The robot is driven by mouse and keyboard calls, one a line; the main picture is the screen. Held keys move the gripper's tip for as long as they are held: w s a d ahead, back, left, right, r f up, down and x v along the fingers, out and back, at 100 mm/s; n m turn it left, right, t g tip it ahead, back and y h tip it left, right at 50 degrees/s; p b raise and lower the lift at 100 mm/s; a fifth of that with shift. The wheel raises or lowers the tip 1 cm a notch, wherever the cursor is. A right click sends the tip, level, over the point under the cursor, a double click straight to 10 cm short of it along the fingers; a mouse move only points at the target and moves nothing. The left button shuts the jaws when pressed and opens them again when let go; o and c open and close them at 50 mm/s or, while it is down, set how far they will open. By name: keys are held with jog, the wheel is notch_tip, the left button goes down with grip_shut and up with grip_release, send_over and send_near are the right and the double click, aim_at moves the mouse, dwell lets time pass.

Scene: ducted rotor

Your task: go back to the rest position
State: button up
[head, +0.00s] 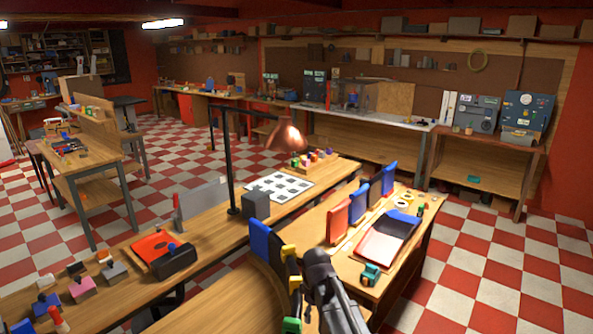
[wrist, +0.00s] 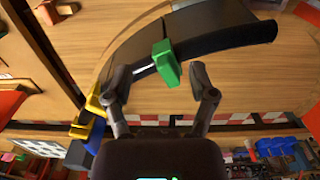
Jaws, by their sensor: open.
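My gripper (wrist: 162,80) is open in the wrist view, its two dark fingers spread apart with nothing gripped. A green clip (wrist: 166,66) shows in the gap between the fingertips, with clear space on both sides. It sits on a black curved band (wrist: 225,28). A yellow clip (wrist: 95,103) and a blue part (wrist: 86,150) lie to the left of the fingers. In the head view my dark arm reaches in at bottom centre beside the green clip (head: 292,325), a yellow clip (head: 295,284) and a blue curved panel (head: 266,243). The fingertips cannot be made out there.
A copper lamp (head: 287,138) stands over the neighbouring bench, near a white marker sheet (head: 280,187). Checkered floor (head: 470,275) at right is clear.

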jog(key=s+d+f+m+b, duration=0.3)
jog(key=s+d+m, duration=0.7)
jog(key=d, duration=0.2)
jog(key=shift+f+m, duration=0.25)
jog(key=shift+m, duration=0.05)
jog(key=shift+s, duration=0.1)
dwell(1.1)
